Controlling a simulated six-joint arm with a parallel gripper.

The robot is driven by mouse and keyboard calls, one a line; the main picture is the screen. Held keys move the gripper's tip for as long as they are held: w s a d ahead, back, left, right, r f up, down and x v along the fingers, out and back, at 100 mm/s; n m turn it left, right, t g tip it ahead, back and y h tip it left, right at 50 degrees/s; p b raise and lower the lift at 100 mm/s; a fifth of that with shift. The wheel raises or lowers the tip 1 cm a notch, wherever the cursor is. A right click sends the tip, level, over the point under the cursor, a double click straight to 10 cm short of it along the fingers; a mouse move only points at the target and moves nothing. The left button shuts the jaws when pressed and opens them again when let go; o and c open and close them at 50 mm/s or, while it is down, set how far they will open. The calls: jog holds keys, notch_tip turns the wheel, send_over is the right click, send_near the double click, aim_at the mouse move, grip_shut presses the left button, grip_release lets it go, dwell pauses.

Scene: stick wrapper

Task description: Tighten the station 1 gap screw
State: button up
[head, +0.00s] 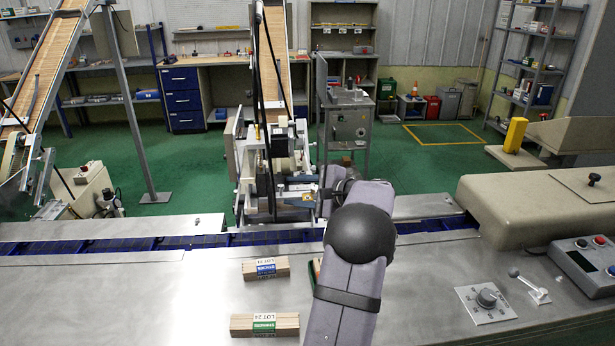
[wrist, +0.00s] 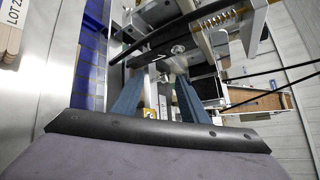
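The station 1 machine (head: 278,165) stands behind the blue conveyor channel in the head view. In the wrist view, a dark plate (wrist: 150,60) with a small white mark crosses ahead of my gripper (wrist: 160,82). A round metal knob (wrist: 178,50), which looks like the gap screw, sits beyond the fingertips, slightly right of centre. My gripper's two blue-grey fingers are apart, with nothing visible held between them. The fingertips look short of the knob; the exact distance is unclear. In the head view my arm hides part of the gripper and the screw is too small to make out.
The blue conveyor channel (head: 170,243) runs across the steel table. Stick bundles lie in front of it, marked LOT 21 (head: 265,269) and LOT 24 (head: 265,325); another is mostly behind my arm. A dial plate (head: 487,303) is at right. Machine bars and cables crowd the gripper.

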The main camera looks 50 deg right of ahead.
jog(key=s+d+r+m+t+h+p, duration=0.25)
jog(key=s+d+r+m+h, duration=0.2)
jog(key=d+m, duration=0.45)
jog(key=m+h+b, duration=0.2)
jog(key=m+b, duration=0.1)
jog(key=m, duration=0.4)
send_near(308, 186)
jog(key=w+r, duration=0.2)
jog(key=shift+n+t+y, duration=0.25)
jog(key=shift+n, duration=0.05)
jog(key=shift+d+p+x, duration=0.2)
jog(key=shift+p+x, duration=0.5)
jog(key=shift+x, duration=1.3)
jog(key=shift+d+p+x, duration=0.2)
jog(key=shift+p+x, duration=0.45)
jog(key=shift+x, duration=1.35)
jog(key=shift+s+f, duration=0.1)
jog(key=shift+f, duration=0.1)
grip_shut()
